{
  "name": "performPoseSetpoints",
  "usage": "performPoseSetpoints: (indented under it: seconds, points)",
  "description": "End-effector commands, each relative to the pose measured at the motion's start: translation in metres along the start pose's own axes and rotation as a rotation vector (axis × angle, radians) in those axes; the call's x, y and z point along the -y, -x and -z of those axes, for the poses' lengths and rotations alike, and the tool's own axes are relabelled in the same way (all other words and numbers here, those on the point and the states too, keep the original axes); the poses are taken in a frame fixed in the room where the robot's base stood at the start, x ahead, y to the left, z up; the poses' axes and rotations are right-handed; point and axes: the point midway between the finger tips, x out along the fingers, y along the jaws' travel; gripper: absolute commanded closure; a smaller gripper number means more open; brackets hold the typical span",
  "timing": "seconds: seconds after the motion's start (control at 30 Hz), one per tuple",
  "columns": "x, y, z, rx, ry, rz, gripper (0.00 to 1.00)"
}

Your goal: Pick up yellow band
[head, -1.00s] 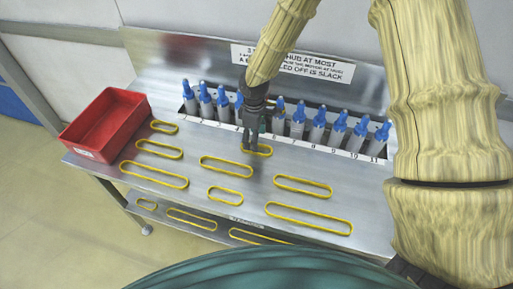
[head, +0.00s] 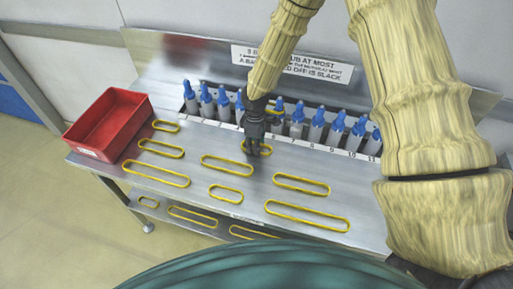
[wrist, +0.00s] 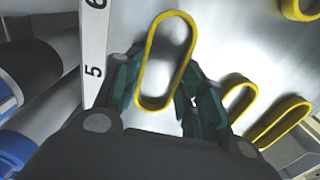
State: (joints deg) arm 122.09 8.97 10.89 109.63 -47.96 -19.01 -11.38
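A small yellow band (head: 265,153), an elongated loop, lies flat on the metal bench just in front of the row of blue-topped cylinders. My gripper (head: 254,150) points down over it and partly hides it in the head view. In the wrist view the same band (wrist: 147,58) lies between the two dark green fingers of my gripper (wrist: 162,82). The fingers are spread, one on each side of the loop. I cannot tell whether they touch it.
Several other yellow bands of different lengths lie on the metal bench (head: 330,170), with more on a lower shelf. A red bin (head: 107,122) stands at the left end. Blue-topped cylinders (head: 316,125) stand in a numbered row close behind my gripper. A printed sign (head: 292,63) is on the back panel.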

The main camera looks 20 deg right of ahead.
Motion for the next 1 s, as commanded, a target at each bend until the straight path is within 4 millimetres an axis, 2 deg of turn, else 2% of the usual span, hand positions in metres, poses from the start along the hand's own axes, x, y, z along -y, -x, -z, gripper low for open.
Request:
performPoseSetpoints:
  seconds: [0.47,0.67,0.83,0.87,1.0]
  points:
    - [0.001,0.001,0.0,0.0,0.0,0.001,0.74]
    - [0.0,0.014,0.0,0.0,0.0,0.0,0.74]
    - [0.0,0.032,0.0,-0.001,-0.001,0.0,0.74]
    - [0.002,0.035,0.0,-0.001,0.0,0.001,0.74]
    - [0.032,0.035,-0.011,0.003,0.003,0.001,0.74]
